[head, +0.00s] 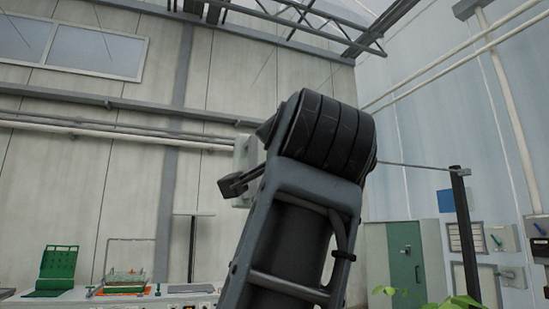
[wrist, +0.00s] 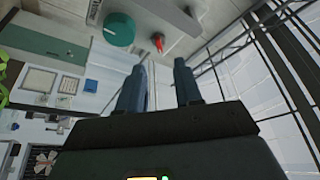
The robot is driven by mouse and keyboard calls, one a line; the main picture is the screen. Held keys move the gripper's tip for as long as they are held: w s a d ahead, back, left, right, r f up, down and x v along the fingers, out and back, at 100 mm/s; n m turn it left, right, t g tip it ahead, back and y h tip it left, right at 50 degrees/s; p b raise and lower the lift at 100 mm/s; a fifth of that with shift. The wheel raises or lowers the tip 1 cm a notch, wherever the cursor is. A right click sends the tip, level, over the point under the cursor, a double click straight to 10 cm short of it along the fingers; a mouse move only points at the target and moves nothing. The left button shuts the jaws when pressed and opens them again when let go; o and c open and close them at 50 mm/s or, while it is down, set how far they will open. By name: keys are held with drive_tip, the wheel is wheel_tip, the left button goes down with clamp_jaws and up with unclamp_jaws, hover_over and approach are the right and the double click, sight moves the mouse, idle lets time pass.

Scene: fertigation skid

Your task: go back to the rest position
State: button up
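My gripper (wrist: 162,78) shows in the wrist view with its two dark fingers apart and nothing visible between them. In the head view my raised arm fills the middle of the picture, and I cannot make out the gripper's fingers there. The wrist view is tilted, with roof trusses and pale wall panels to the right of the fingers.
A bench along the back carries a green rack (head: 57,266) and an orange tray (head: 122,291). A green cabinet (head: 404,258) and a dark post (head: 465,235) stand at right. Wall boxes (head: 502,238) hang far right. A teal round part (wrist: 119,30) and red part (wrist: 158,42) lie beyond my fingers.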

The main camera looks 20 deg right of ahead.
wheel_tip(320, 180, down, 23)
drive_tip(key=w+n+y, duration=0.1)
drive_tip(key=n+y, duration=0.2)
drive_tip(key=n, duration=0.5)
drive_tip(key=s+d+f+n+y, duration=0.1)
drive_tip(key=s+f+n+y, duration=0.4)
drive_tip(key=f, duration=1.3)
drive_tip(key=s+d+f+n+g+h, duration=0.1)
drive_tip(key=s+f+g, duration=0.1)
drive_tip(key=s+f, duration=0.65)
drive_tip(key=s+d+f+g, duration=0.1)
drive_tip(key=s+f, duration=0.4)
drive_tip(key=s, duration=0.7)
drive_tip(key=s+f+m+g, duration=0.1)
drive_tip(key=s+g, duration=0.1)
drive_tip(key=s, duration=1.6)
drive_tip(key=shift+a+f+h, duration=0.15)
drive_tip(key=shift+f+h, duration=0.15)
drive_tip(key=shift+h, duration=0.1)
